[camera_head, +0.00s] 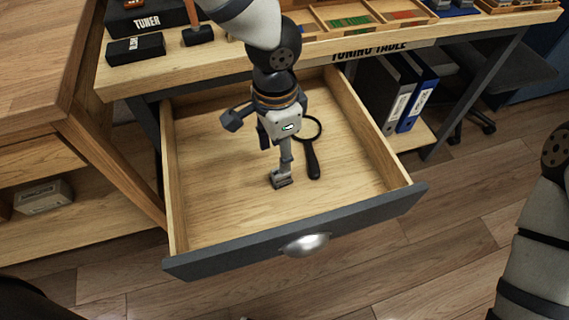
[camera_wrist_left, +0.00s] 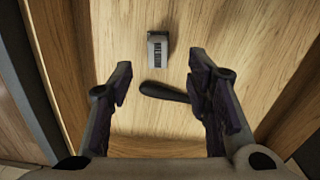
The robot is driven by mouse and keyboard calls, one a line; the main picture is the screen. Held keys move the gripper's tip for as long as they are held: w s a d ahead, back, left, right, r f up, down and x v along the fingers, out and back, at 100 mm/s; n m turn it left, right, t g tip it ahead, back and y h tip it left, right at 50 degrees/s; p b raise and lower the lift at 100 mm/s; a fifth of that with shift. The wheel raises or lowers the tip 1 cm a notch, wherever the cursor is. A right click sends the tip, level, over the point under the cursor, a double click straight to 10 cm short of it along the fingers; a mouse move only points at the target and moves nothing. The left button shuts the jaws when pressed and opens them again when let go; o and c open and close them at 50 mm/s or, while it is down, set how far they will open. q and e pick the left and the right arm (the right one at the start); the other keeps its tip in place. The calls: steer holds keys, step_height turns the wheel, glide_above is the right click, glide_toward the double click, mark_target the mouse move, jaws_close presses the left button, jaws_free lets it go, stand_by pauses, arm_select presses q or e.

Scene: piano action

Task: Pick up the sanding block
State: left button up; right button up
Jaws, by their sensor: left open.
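A small block with a dark, label-like face and a pale end, which looks like the sanding block (camera_wrist_left: 158,50), lies on the drawer's wooden floor in the left wrist view. It is just beyond the gap between the fingertips of my left gripper (camera_wrist_left: 162,75), roughly centred. The fingers are apart, with nothing held. My right gripper is out of view; only part of the right arm shows at the right edge.
A black magnifying glass (camera_head: 312,160) lies in the drawer beside my left gripper; its handle (camera_wrist_left: 165,92) crosses between the fingers in the wrist view. The drawer walls surround the gripper. The tuning table (camera_head: 200,66) stands behind. The drawer's left floor is clear.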

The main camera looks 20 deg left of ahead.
mark_target(281, 176)
arm_select(q)
steer(key=f, duration=0.7)
steer(key=shift+d+f+b, duration=0.35)
steer(key=shift+f+b, duration=0.05)
steer(key=shift+w, duration=0.1)
jaws_close()
